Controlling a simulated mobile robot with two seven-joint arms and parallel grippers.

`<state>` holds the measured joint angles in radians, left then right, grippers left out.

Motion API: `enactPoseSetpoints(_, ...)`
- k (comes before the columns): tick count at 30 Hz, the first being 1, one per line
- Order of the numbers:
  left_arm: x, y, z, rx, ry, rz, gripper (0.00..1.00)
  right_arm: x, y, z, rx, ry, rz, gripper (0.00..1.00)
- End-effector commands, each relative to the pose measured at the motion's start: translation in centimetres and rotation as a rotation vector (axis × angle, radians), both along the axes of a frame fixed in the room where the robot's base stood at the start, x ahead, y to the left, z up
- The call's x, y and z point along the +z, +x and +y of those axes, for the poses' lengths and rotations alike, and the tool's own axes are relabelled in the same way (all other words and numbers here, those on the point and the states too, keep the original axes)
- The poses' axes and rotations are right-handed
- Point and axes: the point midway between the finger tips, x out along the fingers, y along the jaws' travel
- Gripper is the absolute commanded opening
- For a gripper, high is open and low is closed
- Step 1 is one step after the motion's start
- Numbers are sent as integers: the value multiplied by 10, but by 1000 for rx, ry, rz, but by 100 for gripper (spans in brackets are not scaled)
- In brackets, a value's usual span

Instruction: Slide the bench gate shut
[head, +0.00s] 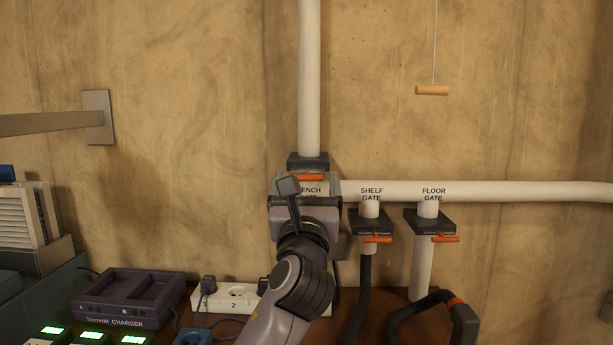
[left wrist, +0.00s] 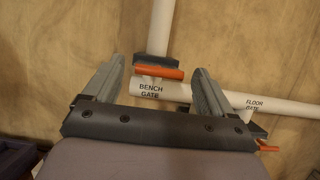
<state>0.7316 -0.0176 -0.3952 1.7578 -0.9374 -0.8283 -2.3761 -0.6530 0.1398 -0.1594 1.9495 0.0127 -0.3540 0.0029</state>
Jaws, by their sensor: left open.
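The bench gate is a dark block (head: 308,160) on the upright white pipe, with an orange handle (head: 311,177) at its lower front edge. My left gripper (head: 306,184) is open in front of the pipe junction, just below the handle in the head view. In the left wrist view the orange handle (left wrist: 159,72) appears between the two spread fingers, beyond them; I see no contact. My right gripper is out of view.
The shelf gate (head: 368,226) and floor gate (head: 430,222) hang under the horizontal pipe (head: 480,189), each with an orange handle. A wooden pull (head: 432,90) hangs at upper right. A charger (head: 128,297) and power strip (head: 238,298) sit on the bench below.

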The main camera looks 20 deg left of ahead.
Motion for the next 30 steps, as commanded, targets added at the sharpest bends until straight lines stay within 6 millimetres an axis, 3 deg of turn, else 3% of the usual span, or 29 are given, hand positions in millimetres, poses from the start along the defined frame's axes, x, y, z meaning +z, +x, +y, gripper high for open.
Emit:
enactPoseSetpoints(6,7,16,4,0,-1,0,85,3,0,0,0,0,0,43)
enactPoseSetpoints(16,7,18,5,-2,-2,1,85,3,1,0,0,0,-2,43)
enactPoseSetpoints(23,7,18,5,-2,-2,1,10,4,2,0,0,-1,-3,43)
enactPoseSetpoints(24,7,18,5,-2,-2,1,4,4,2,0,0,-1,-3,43)
enactPoseSetpoints(30,10,30,8,-1,1,1,5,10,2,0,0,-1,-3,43)
